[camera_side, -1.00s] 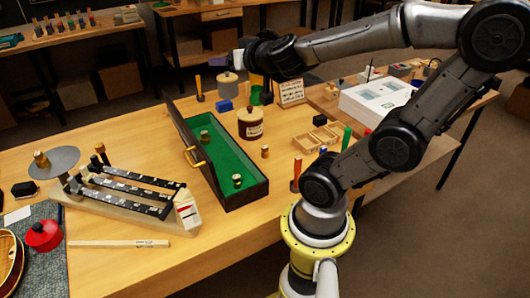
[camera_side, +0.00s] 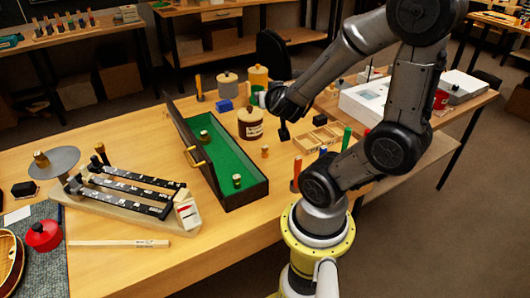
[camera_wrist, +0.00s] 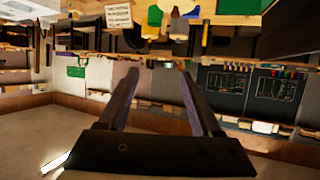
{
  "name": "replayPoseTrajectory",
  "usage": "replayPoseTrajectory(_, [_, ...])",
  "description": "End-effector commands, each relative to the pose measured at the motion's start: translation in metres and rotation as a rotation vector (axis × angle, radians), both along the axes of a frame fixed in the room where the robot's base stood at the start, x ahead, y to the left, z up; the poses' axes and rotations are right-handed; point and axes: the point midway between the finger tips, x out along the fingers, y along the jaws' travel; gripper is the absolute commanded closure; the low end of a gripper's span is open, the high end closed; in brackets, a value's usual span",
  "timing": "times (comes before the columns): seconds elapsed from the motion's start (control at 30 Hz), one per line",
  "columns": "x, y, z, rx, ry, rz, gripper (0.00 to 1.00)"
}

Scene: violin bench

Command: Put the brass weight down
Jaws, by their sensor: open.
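My gripper (camera_side: 284,132) is above the bench, right of a brown lidded jar (camera_side: 250,125). In the wrist view its two fingers (camera_wrist: 158,72) stand apart with nothing between them. A small brass weight (camera_side: 265,152) stands upright on the bench just right of the green-lined case (camera_side: 222,152), apart from my gripper. Two more brass weights stand in that case, one toward the back (camera_side: 205,135) and one near the front (camera_side: 236,181). Another brass piece (camera_side: 40,158) sits on the round grey pan (camera_side: 55,163) of the beam scale (camera_side: 125,200) at left.
A divided wooden tray (camera_side: 318,138) and coloured-handled tools (camera_side: 297,172) are right of the case.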

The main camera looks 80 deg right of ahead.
Motion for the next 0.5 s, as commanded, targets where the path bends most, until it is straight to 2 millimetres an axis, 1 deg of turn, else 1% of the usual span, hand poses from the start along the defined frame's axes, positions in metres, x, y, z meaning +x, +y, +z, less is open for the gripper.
replayPoseTrajectory(0.03, [0.0,0.001,-0.012,0.003,0.007,0.002,0.34])
replayPoseTrajectory(0.17, [-0.001,0.001,-0.043,0.005,0.013,0.004,0.34])
replayPoseTrajectory(0.2, [-0.001,0.001,-0.055,0.006,0.018,0.002,0.34])
replayPoseTrajectory(0.23, [-0.001,0.001,-0.063,0.007,0.018,0.003,0.34])
replayPoseTrajectory(0.37, [-0.001,0.001,-0.087,0.006,0.014,0.002,0.34])
replayPoseTrajectory(0.5, [-0.001,0.001,-0.117,0.009,0.017,0.004,0.34])
